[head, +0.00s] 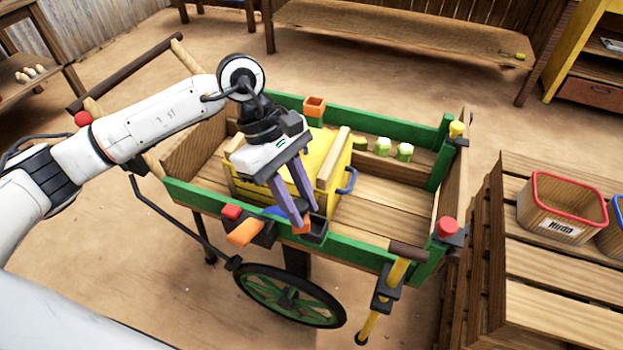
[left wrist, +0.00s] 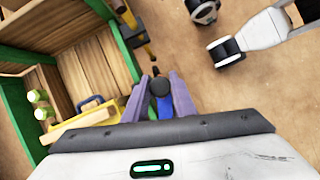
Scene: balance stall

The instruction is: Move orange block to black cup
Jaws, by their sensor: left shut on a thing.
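My left gripper (head: 306,218) points down over the near green rail of the cart, its purple fingers shut on the orange block (head: 300,226). Only a small part of the block shows at the fingertips. The black cup (head: 317,233) sits on the near rail, just right of and close to the block. I cannot tell whether they touch. In the left wrist view the purple fingers (left wrist: 156,92) show with a dark round shape and a blue patch between them; the block's orange does not show there.
A blue thing (head: 275,210), a red knob (head: 231,211) and an orange bar (head: 242,233) are close left on the rail. A yellow crate (head: 335,160) stands behind the gripper. An orange cup (head: 314,105) is on the far rail. The cart bed's right part (head: 380,215) is clear.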

